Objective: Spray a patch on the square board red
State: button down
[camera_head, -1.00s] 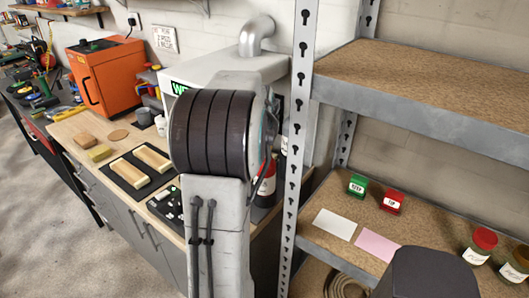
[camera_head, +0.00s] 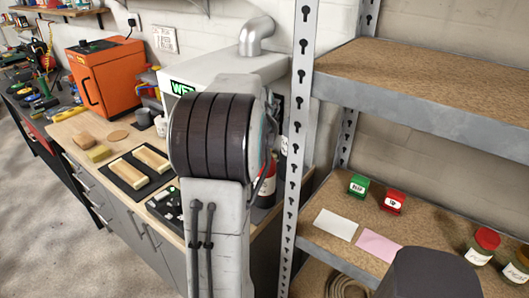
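My arm stands upright in the middle of the view, a banded dark joint on a pale link. My gripper is not in view. A can with a red body (camera_head: 266,188) stands partly hidden just right of my arm, at the right end of the bench. A pale cabinet (camera_head: 222,72) with a green sign and a silver duct stands behind my arm, and its front is mostly hidden. I cannot make out a square board or a painted patch; my arm may hide them.
The wooden bench (camera_head: 75,123) holds an orange box (camera_head: 105,75), dark mats (camera_head: 127,179) with pale blocks, and small pots. At right, a shelf rack (camera_head: 335,247) holds a green box (camera_head: 358,184), a red box (camera_head: 391,201), white and pink cards, and jars. Bare floor lies at left.

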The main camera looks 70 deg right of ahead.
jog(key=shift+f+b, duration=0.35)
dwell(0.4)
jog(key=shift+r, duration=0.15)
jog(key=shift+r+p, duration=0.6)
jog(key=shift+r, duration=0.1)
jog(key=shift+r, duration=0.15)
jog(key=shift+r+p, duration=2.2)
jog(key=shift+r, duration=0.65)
